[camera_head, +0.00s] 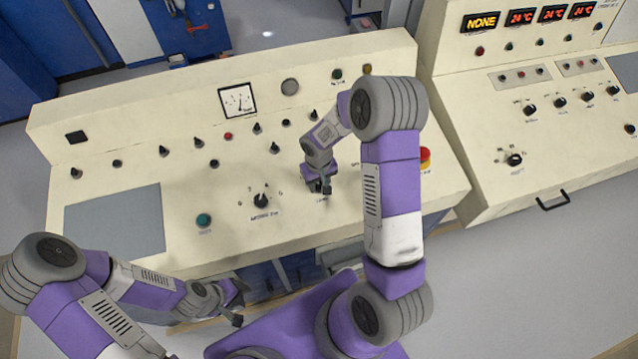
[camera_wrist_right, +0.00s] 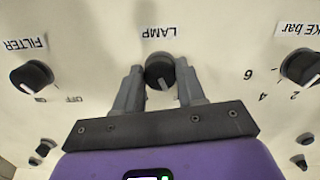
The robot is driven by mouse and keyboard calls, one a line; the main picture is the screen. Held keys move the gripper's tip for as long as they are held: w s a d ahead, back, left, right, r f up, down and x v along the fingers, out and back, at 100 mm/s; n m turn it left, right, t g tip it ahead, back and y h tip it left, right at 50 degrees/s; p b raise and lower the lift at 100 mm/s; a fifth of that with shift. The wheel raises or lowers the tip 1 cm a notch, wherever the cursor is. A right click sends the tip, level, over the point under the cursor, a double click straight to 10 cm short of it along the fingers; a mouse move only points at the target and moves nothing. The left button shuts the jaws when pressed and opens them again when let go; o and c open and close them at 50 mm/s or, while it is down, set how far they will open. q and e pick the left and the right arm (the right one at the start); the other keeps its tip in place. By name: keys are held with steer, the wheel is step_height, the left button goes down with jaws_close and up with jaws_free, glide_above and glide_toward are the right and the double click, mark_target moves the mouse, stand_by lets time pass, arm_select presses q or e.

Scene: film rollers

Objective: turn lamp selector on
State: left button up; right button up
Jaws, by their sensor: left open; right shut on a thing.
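The lamp selector (camera_wrist_right: 159,70) is a round black knob on the cream console panel, with a white pointer mark and an upside-down LAMP label (camera_wrist_right: 158,32) above it in the right wrist view. Its mark points down and slightly right in that view. My right gripper (camera_wrist_right: 160,84) is shut on the knob, one finger on each side; in the head view this gripper (camera_head: 321,188) is at the panel and hides the knob. My left gripper (camera_head: 238,303) is open and empty, in front of the console's lower edge, away from the panel.
In the right wrist view, the filter knob (camera_wrist_right: 32,76) is left of the lamp selector and a bar-scale knob (camera_wrist_right: 302,68) is right. In the head view, a numbered selector (camera_head: 261,200), teal button (camera_head: 204,220) and red emergency button (camera_head: 425,157) are nearby.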

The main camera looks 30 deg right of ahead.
mark_target(321, 184)
steer(key=m+b, duration=0.1)
steer(key=m, duration=0.1)
steer(key=shift+f+m+b, duration=0.1)
steer(key=shift+m+b, duration=0.2)
steer(key=shift+b, duration=0.05)
steer(key=shift+m+b, duration=0.35)
steer(key=shift+m, duration=0.55)
steer(key=m, duration=0.2)
steer(key=shift+m+y, duration=0.3)
steer(key=shift+m, duration=1.4)
steer(key=shift+t, duration=0.3)
steer(key=o, duration=1.1)
steer(key=shift+c, duration=0.2)
steer(key=r, duration=0.8)
steer(key=shift+s+d+p, duration=0.15)
steer(key=shift+d+p, duration=0.05)
steer(key=shift+p, duration=0.1)
steer(key=shift+f, duration=0.15)
